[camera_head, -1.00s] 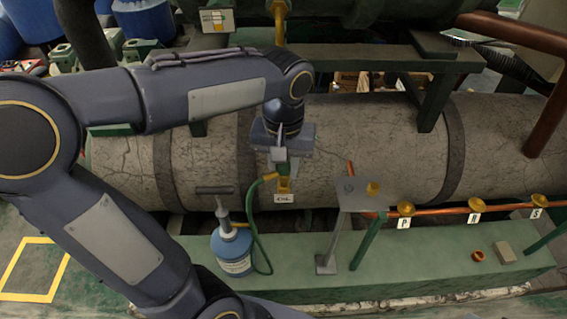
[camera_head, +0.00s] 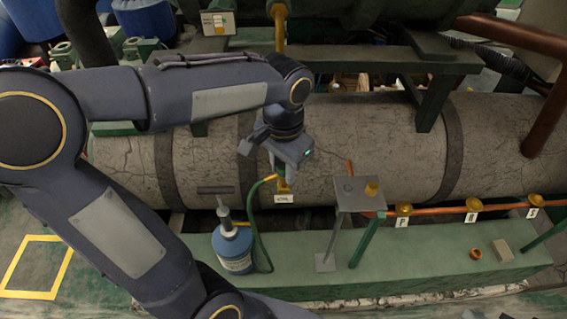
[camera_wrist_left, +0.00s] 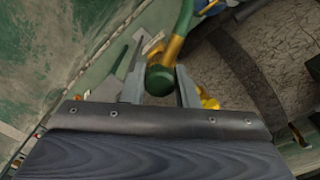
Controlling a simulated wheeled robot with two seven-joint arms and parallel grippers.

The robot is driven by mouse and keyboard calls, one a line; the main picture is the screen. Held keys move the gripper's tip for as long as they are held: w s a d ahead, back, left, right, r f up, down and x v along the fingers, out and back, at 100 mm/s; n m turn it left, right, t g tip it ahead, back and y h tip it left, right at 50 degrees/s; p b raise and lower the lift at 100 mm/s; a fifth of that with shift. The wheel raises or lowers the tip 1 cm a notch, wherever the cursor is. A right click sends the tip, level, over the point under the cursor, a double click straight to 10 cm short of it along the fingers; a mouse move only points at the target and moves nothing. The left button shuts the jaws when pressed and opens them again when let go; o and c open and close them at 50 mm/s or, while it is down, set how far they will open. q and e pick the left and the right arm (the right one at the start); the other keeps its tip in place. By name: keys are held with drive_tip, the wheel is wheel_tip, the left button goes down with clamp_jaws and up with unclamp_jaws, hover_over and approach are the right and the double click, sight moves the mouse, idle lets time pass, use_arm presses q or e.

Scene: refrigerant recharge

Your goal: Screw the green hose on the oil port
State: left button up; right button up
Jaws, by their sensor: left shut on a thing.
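The green hose (camera_head: 258,240) rises from the blue oil pump bottle (camera_head: 233,252) and bends over at the top toward the oil port (camera_head: 284,187), a brass fitting above a small white label on the big grey cylinder. My left gripper (camera_head: 279,172) is over the port, shut on the hose's end fitting. In the left wrist view the green knob of the hose fitting (camera_wrist_left: 160,80) sits between the fingers, with the brass and green hose (camera_wrist_left: 182,30) leading away. The gripper hides whether the threads are engaged.
Brass valves labelled P, R and S sit on a copper pipe (camera_head: 437,210) farther right. An orange ring (camera_head: 475,254) and a beige block (camera_head: 503,251) lie on the green base.

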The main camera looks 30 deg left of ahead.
use_arm(q)
drive_tip(key=shift+r+m+p, duration=0.1)
drive_tip(key=shift+m+p, duration=0.2)
drive_tip(key=shift+m, duration=1.6)
drive_tip(key=m+p, duration=0.1)
drive_tip(key=m, duration=0.1)
drive_tip(key=shift+m, duration=0.4)
drive_tip(key=o, duration=0.5)
drive_tip(key=shift+m, duration=0.3)
drive_tip(key=o, duration=0.5)
